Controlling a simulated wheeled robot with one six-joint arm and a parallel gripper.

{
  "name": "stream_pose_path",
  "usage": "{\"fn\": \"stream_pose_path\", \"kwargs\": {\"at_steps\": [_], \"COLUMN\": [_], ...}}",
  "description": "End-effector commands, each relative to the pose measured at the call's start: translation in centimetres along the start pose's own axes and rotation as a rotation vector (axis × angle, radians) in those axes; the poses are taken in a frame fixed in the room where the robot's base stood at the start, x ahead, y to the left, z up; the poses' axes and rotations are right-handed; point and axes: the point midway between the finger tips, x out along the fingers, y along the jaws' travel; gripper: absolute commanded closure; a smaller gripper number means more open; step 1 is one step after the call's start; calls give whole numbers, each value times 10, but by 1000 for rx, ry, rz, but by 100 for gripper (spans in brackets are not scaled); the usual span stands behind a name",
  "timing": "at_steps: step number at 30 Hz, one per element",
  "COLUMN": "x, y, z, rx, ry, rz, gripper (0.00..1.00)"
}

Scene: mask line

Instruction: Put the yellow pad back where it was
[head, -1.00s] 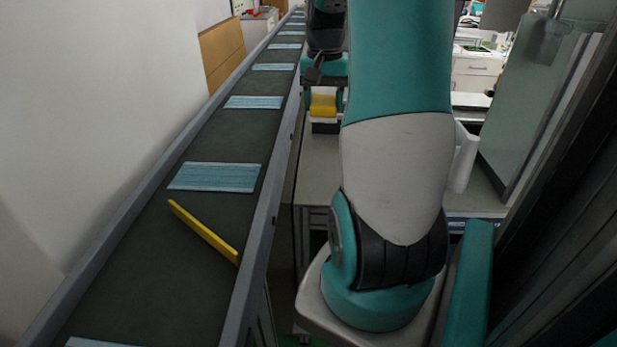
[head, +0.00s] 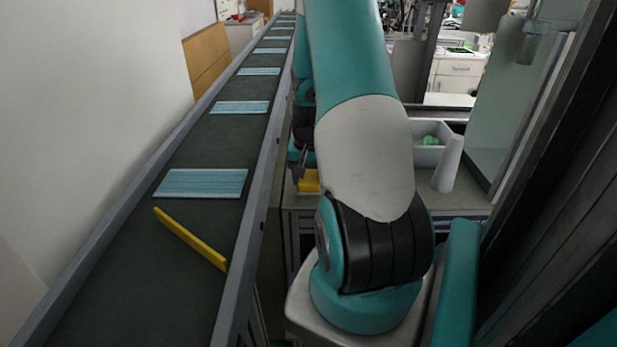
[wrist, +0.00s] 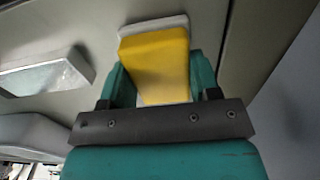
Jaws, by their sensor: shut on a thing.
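The yellow pad (head: 308,181) is low beside my arm in the head view, over the grey bench to the right of the belt. It fills the upper middle of the wrist view (wrist: 160,62), with a pale grey edge showing at its far end. My gripper (wrist: 160,80) is shut on it, one teal finger on each side. In the head view my gripper (head: 300,165) is partly hidden behind my own arm. Whether the pad touches the bench surface, I cannot tell.
A dark conveyor (head: 130,275) with blue masks (head: 200,183) runs along the left. A yellow bar (head: 190,240) lies slanted across it. A white bin (head: 428,155) with green contents stands on the bench (head: 450,200) at right. A glass panel (head: 520,90) is further right.

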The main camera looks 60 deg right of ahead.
Motion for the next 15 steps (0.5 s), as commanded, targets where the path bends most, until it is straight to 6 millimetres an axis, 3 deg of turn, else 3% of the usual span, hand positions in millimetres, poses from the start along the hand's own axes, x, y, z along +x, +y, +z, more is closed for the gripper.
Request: {"fn": "stream_pose_path", "kwargs": {"at_steps": [12, 13, 15], "x": [8, 6, 6], "y": [0, 0, 0], "z": [0, 0, 0], "rx": [0, 0, 0], "ry": [1, 1, 1], "rz": [0, 0, 0], "gripper": [73, 36, 20]}}
